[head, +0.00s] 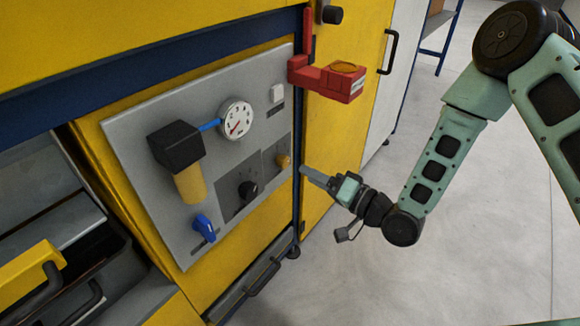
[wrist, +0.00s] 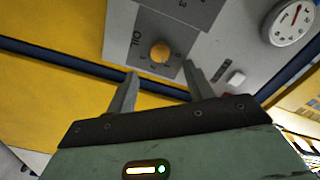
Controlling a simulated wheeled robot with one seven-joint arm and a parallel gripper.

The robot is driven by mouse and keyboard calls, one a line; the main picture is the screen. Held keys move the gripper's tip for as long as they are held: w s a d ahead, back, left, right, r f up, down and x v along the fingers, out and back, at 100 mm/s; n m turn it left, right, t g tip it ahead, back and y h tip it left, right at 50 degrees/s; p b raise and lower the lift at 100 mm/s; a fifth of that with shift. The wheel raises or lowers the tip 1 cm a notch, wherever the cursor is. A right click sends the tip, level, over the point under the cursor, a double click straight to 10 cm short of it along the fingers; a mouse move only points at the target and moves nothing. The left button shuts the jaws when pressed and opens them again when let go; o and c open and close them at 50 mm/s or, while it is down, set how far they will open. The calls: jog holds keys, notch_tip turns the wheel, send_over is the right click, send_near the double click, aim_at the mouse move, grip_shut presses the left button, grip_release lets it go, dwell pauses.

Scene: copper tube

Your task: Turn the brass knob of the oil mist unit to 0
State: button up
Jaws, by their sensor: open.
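The brass knob (head: 284,161) sits on a dark grey plate at the right side of the grey panel (head: 150,110). In the wrist view the brass knob (wrist: 160,52) is round, beside the lettering "OIL", with small scale marks around it. I cannot read which mark it points to. My gripper (head: 305,171) is just right of the panel in the head view. In the wrist view my gripper (wrist: 158,82) has its two fingers spread apart and empty. The knob shows between and beyond the fingertips, apart from them.
A black knob (head: 247,190), a blue lever (head: 204,228), a pressure gauge (head: 236,119) and a black-and-yellow filter unit (head: 177,160) share the panel. A red bracket (head: 325,80) juts out above my gripper. The floor (head: 400,260) at the right is clear.

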aim_at(287, 163)
jog(key=b+x, duration=0.1)
jog(key=x, duration=0.6)
jog(key=shift+w+a, duration=0.1)
jog(key=shift+a, duration=0.1)
jog(key=c, duration=1)
